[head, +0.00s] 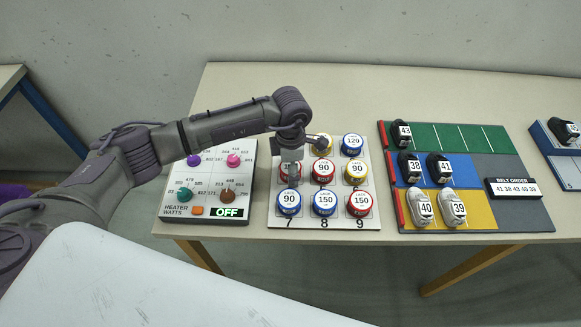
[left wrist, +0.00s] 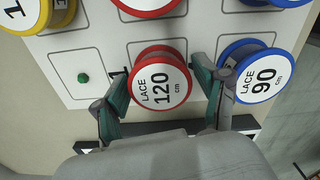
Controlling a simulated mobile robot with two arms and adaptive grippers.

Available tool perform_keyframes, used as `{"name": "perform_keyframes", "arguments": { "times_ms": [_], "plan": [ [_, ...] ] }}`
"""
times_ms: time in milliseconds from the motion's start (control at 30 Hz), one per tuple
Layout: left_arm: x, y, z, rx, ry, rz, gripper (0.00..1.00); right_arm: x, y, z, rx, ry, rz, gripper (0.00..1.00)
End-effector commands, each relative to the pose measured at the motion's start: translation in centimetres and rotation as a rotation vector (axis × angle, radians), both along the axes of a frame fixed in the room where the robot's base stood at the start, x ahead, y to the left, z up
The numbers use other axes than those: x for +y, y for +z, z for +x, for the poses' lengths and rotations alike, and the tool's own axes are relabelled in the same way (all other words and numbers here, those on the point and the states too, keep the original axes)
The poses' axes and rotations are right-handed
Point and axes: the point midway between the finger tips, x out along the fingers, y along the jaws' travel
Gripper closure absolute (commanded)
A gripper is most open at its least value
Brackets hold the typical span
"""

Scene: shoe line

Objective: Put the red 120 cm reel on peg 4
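The red 120 cm reel (left wrist: 158,84) sits in the middle of the left wrist view, in the peg 4 cell, at about the height of its neighbours. In the head view the reel (head: 291,172) is partly covered by my left gripper (head: 290,158). In the left wrist view the fingers of my left gripper (left wrist: 161,88) stand open on both sides of the reel, with small gaps. The peg under the reel is hidden. A bare green peg (left wrist: 83,77) stands in the cell beyond, marked 1. My right gripper is not in view.
The blue 90 reel (left wrist: 262,78) is close beside one finger. A red 90 reel (head: 323,170) and other reels fill nearby pegs. The heater panel (head: 249,160) stands left of the board, the shoe mat (head: 500,218) right.

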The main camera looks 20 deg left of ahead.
Motion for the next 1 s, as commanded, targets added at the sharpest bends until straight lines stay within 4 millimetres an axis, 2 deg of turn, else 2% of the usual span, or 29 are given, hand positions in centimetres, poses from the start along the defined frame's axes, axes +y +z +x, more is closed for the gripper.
{"name": "perform_keyframes", "arguments": {
  "times_ms": [333, 500, 567, 800, 1000],
  "plan": [
    [0.0, 0.1, 0.0, 0.000, 0.000, 0.000, 0.17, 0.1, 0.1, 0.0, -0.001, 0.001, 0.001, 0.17],
    [0.0, 1.6, 0.0, 0.001, 0.000, 0.000, 0.17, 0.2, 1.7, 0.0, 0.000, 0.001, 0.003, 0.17],
    [0.0, 2.0, 0.1, -0.004, -0.001, 0.000, 0.17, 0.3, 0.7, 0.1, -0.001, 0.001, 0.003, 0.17],
    [0.0, 7.5, 0.2, -0.007, -0.001, 0.000, 0.17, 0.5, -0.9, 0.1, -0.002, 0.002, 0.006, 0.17],
    [0.0, 11.1, 0.1, -0.004, -0.001, 0.000, 0.17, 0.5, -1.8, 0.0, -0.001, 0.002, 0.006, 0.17]
  ]
}}
